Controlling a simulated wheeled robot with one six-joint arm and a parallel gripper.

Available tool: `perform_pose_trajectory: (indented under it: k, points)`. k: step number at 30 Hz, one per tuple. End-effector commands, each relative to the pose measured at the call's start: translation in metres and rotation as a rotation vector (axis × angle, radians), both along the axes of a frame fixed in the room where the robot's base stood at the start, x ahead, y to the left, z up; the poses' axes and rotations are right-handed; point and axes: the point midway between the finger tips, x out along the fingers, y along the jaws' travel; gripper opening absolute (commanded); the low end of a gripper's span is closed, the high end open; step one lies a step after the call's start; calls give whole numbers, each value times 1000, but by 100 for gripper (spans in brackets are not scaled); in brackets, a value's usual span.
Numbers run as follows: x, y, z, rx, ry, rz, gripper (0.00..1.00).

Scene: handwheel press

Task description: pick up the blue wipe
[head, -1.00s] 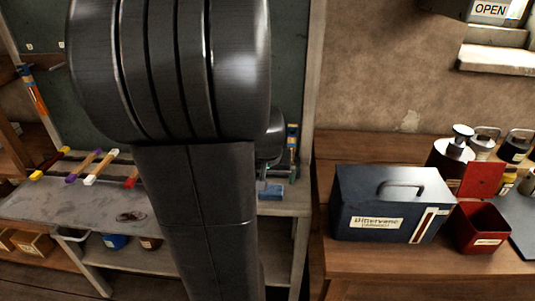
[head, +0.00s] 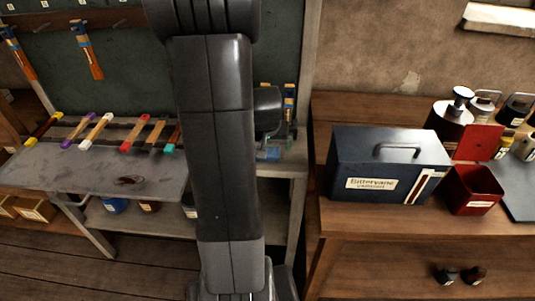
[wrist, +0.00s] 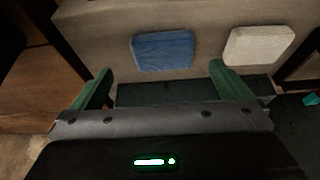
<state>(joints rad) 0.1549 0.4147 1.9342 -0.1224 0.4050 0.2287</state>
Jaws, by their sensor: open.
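The blue wipe (wrist: 163,50) is a folded blue cloth lying on a pale grey-brown surface in the upper middle of the wrist view. My gripper (wrist: 161,82) is open, with its two green fingers spread wide and nothing between them. The wipe shows beyond the fingertips, between their lines and apart from both.
A white wipe (wrist: 258,45) lies right of the blue one. In the head view, a workbench (head: 70,180) with several colour-ended tools stands left. A dark blue box (head: 385,160) and a red bin (head: 474,189) stand on a wooden cabinet at right.

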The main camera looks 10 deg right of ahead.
Motion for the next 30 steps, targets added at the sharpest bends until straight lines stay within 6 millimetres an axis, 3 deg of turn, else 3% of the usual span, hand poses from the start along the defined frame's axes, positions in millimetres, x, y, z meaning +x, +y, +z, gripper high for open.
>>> perform_pose_trajectory:
  k: [12,22,27,30]
  points:
    - [20,-1,-39,1,3,1,98]
    - [21,-2,-43,2,-1,1,98]
    - [21,-2,-43,2,-1,1,65]
    - [21,-2,-43,1,0,2,50]
